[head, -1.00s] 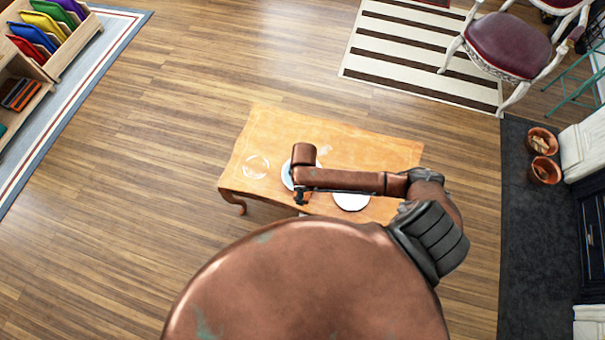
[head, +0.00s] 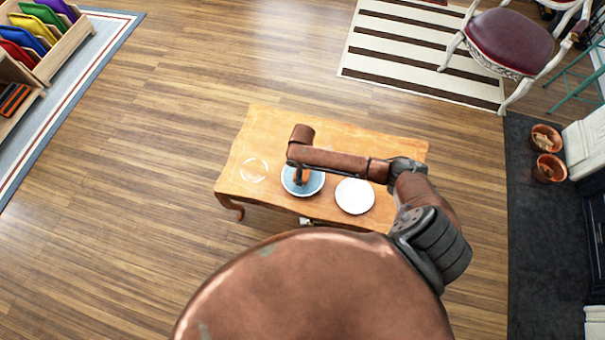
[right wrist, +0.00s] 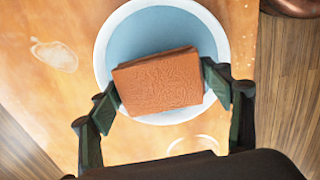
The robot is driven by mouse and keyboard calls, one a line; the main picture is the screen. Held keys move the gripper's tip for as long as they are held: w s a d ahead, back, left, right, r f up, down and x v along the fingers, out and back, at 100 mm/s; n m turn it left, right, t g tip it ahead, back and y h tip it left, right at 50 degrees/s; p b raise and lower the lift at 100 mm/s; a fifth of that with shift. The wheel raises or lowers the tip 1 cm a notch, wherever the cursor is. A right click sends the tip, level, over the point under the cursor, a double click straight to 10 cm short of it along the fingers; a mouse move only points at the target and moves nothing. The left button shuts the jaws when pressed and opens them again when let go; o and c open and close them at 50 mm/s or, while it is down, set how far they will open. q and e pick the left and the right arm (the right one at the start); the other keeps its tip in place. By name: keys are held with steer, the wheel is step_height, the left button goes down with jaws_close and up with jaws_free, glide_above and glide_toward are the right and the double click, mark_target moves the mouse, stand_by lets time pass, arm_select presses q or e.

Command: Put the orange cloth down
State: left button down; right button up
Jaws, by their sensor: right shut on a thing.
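The orange cloth (right wrist: 158,85) looks like a folded, block-shaped piece with a patterned top. My right gripper (right wrist: 162,91) is shut on it, one finger at each side. The cloth is over a blue plate with a white rim (right wrist: 150,28); I cannot tell whether it touches the plate. In the head view, a bit of orange cloth (head: 306,175) shows below the right wrist, above the same blue plate (head: 318,186). My right forearm hides part of the plate and most of the gripper there. My left gripper is not in view.
The plate stands on a wooden table (head: 265,130). The table's far side is mostly bare. A chair (head: 510,42) stands at the top right.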

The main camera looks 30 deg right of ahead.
step_height(320, 180, down, 2)
steer(key=shift+s+f, duration=0.1)
steer(key=shift+f, duration=0.05)
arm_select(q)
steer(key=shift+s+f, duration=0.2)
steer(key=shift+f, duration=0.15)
arm_select(e)
steer(key=o, duration=0.5)
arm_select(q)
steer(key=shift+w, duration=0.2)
arm_select(e)
steer(key=o, duration=0.5)
arm_select(q)
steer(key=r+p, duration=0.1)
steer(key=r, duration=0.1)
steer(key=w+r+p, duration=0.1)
steer(key=p, duration=0.1)
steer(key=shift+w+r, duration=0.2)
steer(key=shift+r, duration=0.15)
arm_select(e)
step_height(320, 180, up, 12)
steer(key=shift+a+r, duration=0.1)
